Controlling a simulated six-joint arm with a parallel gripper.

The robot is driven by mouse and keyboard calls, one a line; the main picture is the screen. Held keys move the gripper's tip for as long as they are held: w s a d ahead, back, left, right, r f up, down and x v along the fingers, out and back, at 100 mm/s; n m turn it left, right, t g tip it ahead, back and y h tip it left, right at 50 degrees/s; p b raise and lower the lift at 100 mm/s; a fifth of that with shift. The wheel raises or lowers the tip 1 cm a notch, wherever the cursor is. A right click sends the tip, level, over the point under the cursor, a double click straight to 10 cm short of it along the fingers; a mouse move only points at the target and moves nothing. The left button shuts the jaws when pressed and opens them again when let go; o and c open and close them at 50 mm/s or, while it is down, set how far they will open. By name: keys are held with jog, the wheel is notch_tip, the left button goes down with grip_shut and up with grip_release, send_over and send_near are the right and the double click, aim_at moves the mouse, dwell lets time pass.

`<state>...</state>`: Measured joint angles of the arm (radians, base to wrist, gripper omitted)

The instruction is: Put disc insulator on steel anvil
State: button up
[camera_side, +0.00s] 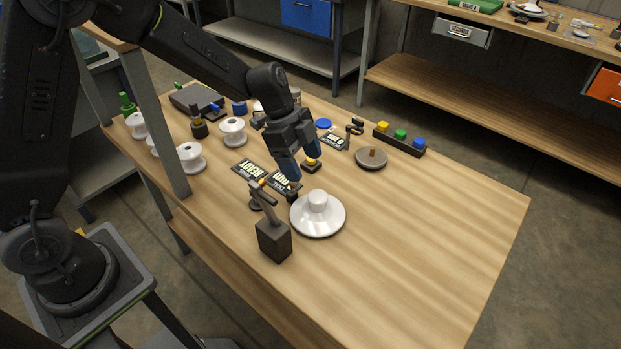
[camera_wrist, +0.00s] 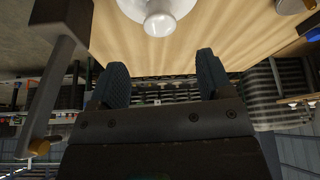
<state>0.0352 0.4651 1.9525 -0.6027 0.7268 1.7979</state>
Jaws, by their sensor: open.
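The disc insulator (camera_side: 328,226) is a white dish with a raised round cap, lying on the bench with its cap up. Its cap and part of its rim show at the top of the wrist view (camera_wrist: 160,22). My gripper (camera_side: 301,168) is open and empty, above and behind the insulator in the side view. Its two blue fingers point into the wrist view (camera_wrist: 160,78). I cannot tell for sure which piece is the steel anvil. A low grey disc with a brown stud (camera_side: 371,160) and a small dark round piece (camera_side: 256,205) are both in view.
A dark block stand (camera_side: 273,241) with a post and arm rises close left of the insulator; its post also shows in the wrist view (camera_wrist: 52,85). White spools (camera_side: 190,158) stand at the left. A button strip (camera_side: 400,138) lies behind. The front right bench is clear.

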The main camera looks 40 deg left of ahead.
jog(key=shift+v, duration=0.9)
jog(key=s+a+r+n+t+y, duration=0.2)
jog(key=s+r+n, duration=0.4)
jog(key=s+r, duration=0.35)
jog(key=s+a+r+n+t+y, duration=0.1)
jog(key=s+a+r+n, duration=0.1)
jog(key=s+n, duration=0.3)
jog(key=s+a+r+n+t+y, duration=0.1)
jog(key=s+n, duration=0.3)
jog(key=s, duration=0.4)
jog(key=shift+s+a+r+n+t+y, duration=0.2)
jog(key=shift+a+r+n+t+y, duration=0.15)
jog(key=shift+a+r, duration=0.5)
